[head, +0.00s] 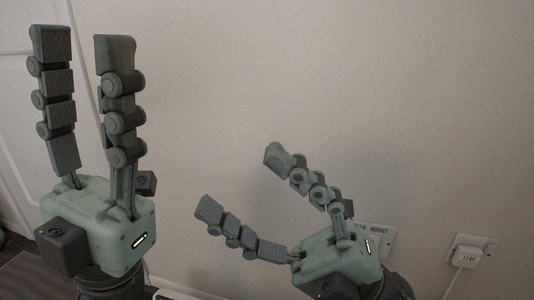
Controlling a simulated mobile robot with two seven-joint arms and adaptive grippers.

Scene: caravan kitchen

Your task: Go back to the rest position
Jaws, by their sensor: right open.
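My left gripper (83,50) is at the left of the head view, upright with its two fingers pointing up. Its fingers are apart and nothing is between them. My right gripper (240,182) is lower, right of the middle, tilted with its fingers pointing up and left. Its fingers are spread wide and empty. Neither gripper touches any object that I can see.
A plain beige wall (400,90) fills most of the view behind the grippers. A white door (25,130) is at the left edge. A socket with a white plug (467,256) and cable is at the lower right. Dark floor (25,275) shows at lower left.

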